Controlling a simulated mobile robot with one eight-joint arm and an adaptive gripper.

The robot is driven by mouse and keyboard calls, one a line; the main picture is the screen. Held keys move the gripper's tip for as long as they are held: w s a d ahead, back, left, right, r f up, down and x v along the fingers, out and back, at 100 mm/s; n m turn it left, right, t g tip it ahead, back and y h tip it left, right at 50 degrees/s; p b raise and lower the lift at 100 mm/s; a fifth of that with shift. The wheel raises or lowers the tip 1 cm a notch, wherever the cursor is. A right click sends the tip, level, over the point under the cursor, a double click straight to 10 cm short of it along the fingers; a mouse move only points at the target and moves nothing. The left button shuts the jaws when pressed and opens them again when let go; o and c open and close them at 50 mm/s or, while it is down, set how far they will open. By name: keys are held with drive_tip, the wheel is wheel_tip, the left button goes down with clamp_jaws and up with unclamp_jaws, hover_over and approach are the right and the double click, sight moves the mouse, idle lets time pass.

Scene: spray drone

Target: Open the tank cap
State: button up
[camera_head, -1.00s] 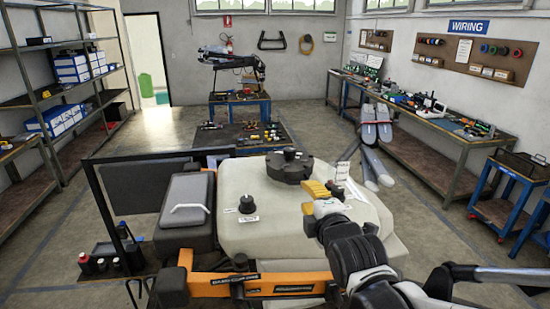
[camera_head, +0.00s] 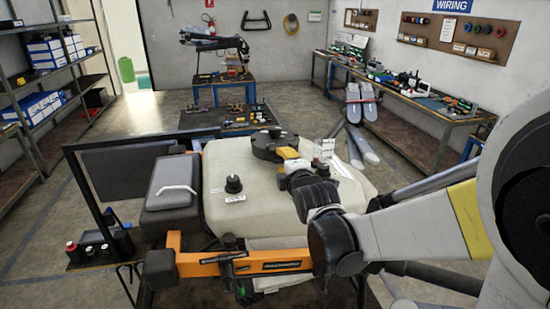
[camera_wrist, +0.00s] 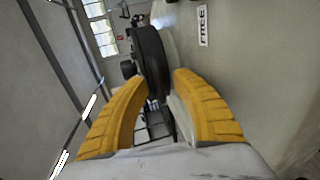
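The tank cap (camera_head: 268,146) is a large round black lid on top of the cream tank (camera_head: 225,172), and it sits on the tank. In the wrist view the cap (camera_wrist: 152,55) appears edge-on, straight ahead of my gripper. My gripper (camera_head: 288,155) is at the cap's near right side in the head view. Its two yellow fingers (camera_wrist: 162,80) are spread apart, with the cap's near edge in line with the gap between them. I cannot tell whether either finger touches the cap.
A white tag (camera_head: 324,149) stands just right of the gripper. A dark grey box with a handle (camera_head: 174,190) is left of the tank, and an orange frame bar (camera_head: 250,261) runs along the near side.

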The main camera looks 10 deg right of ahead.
clamp_jaws()
